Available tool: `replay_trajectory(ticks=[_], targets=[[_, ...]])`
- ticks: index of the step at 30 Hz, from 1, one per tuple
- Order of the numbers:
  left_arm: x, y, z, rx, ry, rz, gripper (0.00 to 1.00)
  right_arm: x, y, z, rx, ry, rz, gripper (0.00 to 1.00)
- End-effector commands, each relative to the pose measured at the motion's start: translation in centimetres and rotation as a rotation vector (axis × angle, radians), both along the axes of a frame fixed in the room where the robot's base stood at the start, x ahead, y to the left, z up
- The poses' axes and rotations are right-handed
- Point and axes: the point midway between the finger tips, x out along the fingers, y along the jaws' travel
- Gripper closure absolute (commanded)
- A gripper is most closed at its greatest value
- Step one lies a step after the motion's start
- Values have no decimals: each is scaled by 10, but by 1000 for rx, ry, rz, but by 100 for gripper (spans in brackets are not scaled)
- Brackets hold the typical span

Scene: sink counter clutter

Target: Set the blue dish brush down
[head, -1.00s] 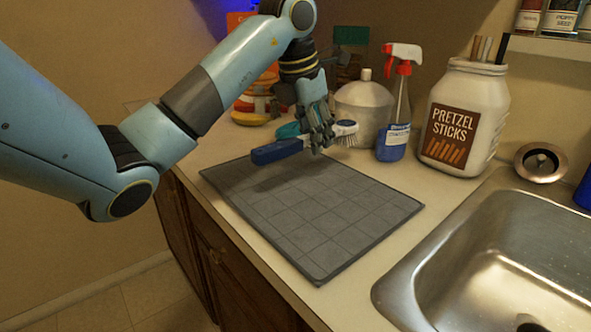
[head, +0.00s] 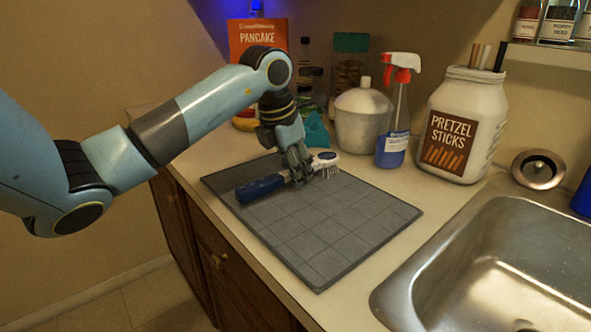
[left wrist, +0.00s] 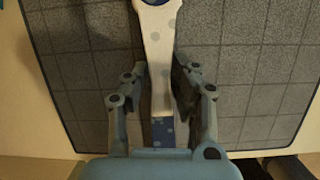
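The blue dish brush (head: 260,189) has a dark blue handle, a white neck and head, and pale bristles. It lies level, low over or on the grey grid mat (head: 329,232), near the mat's back part; I cannot tell whether it touches the mat. My left gripper (head: 300,179) reaches down from above, with its fingers around the brush's middle. In the left wrist view, the brush (left wrist: 160,45) runs between the two fingers of the gripper (left wrist: 164,72), which close on its sides. The fingers hide part of the brush's middle. My right gripper is not in view.
Behind the mat stand a pancake box (head: 257,38), a rounded grey container (head: 362,117), a spray bottle (head: 393,143) and a pretzel jar (head: 463,125). The sink (head: 500,262) is to the right. The front part of the mat is clear.

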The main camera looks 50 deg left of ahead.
Motion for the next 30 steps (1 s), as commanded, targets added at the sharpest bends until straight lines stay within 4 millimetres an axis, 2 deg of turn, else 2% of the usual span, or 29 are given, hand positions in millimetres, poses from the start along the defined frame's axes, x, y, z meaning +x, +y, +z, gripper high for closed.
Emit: replay_trajectory(ticks=[1,5,12,16,20,24,30], targets=[[0,0,0,0,0,0,68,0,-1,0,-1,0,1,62],[0,0,1,0,0,0,52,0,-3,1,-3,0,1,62],[0,0,1,0,0,0,52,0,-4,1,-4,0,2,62],[-1,1,9,2,-2,0,52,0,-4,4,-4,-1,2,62],[-8,2,30,6,-3,-2,52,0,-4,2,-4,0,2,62],[-17,2,62,6,-5,-2,52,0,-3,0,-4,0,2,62],[-29,3,100,5,-3,-1,52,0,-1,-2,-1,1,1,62]])
